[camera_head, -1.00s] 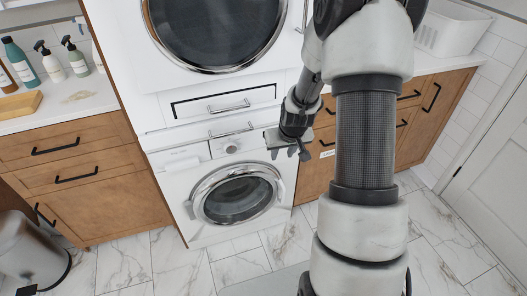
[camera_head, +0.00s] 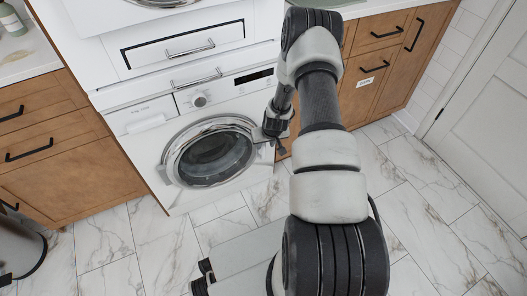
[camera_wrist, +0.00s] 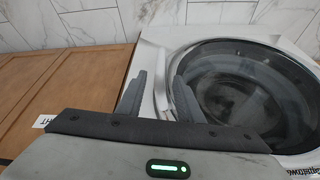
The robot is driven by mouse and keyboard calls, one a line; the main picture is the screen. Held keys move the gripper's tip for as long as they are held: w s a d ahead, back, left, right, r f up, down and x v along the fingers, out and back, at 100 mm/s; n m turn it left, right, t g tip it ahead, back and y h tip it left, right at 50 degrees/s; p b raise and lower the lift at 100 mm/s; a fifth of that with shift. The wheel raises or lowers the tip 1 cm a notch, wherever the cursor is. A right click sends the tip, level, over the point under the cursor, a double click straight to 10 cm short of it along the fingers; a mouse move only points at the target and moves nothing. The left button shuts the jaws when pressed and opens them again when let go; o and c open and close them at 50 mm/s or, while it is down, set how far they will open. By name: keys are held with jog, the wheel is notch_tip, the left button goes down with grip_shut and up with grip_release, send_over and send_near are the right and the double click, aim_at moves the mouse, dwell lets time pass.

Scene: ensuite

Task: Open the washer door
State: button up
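The white front-loading washer (camera_head: 140,145) has a round door (camera_head: 212,152) with a chrome ring and dark glass. The door looks shut. In the head view my gripper (camera_head: 273,138) is at the right edge of the door ring, and its fingers are small and partly dark there. In the wrist view the door (camera_wrist: 245,90) fills the right side.
Wooden cabinets (camera_head: 70,165) stand left of the washer, and more wooden cabinets (camera_head: 385,70) stand right of it. A drawer panel (camera_head: 190,45) with a bar handle is above. A grey bin (camera_head: 20,250) is at lower left.

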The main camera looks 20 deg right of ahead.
aim_at(264, 147)
jog(key=b+x, duration=0.1)
jog(key=x, duration=0.6)
jog(key=shift+w+f+b, duration=0.1)
jog(key=shift+f+b, duration=0.1)
jog(key=shift+b, duration=0.2)
grip_shut()
